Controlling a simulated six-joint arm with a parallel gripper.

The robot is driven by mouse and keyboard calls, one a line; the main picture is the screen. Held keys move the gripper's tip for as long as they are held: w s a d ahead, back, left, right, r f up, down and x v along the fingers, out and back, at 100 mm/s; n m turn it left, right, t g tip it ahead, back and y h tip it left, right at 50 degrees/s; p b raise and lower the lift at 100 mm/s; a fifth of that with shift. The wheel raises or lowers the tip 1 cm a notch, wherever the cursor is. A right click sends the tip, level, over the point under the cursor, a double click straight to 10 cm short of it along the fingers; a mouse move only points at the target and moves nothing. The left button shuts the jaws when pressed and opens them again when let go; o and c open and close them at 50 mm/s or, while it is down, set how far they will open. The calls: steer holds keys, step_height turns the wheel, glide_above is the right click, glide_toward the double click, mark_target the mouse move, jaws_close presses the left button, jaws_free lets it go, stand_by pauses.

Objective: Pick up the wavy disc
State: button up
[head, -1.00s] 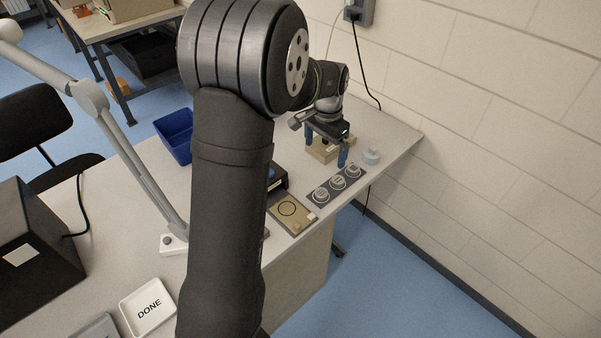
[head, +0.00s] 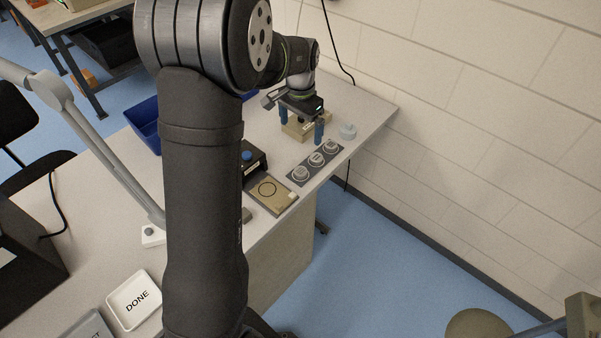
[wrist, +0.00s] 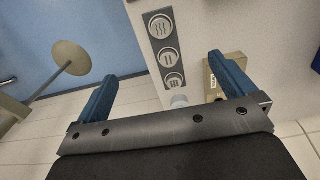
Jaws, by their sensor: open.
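A dark tray (wrist: 150,44) holds three round pale discs in a row. The wavy disc (wrist: 160,27), with wavy lines, is at the top of the row in the wrist view; in the head view it seems to be the nearest disc (head: 299,173). A disc with two bars (wrist: 168,57) is in the middle and one with several straight lines (wrist: 175,79) is at the other end. My gripper (head: 301,132) is open and empty above the bench, beyond the tray's far end. In the wrist view the tray shows between its blue fingers (wrist: 160,70).
A tan block (head: 293,128) and a small pale cylinder (head: 347,132) stand near my gripper. A black device with a blue button (head: 247,156) and a tan plate (head: 271,192) are nearer. The wall is at right; a DONE tray (head: 135,300) is at front left.

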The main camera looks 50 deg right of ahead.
stand_by(0.3)
steer(key=c, duration=0.8)
steer(key=shift+o, duration=0.2)
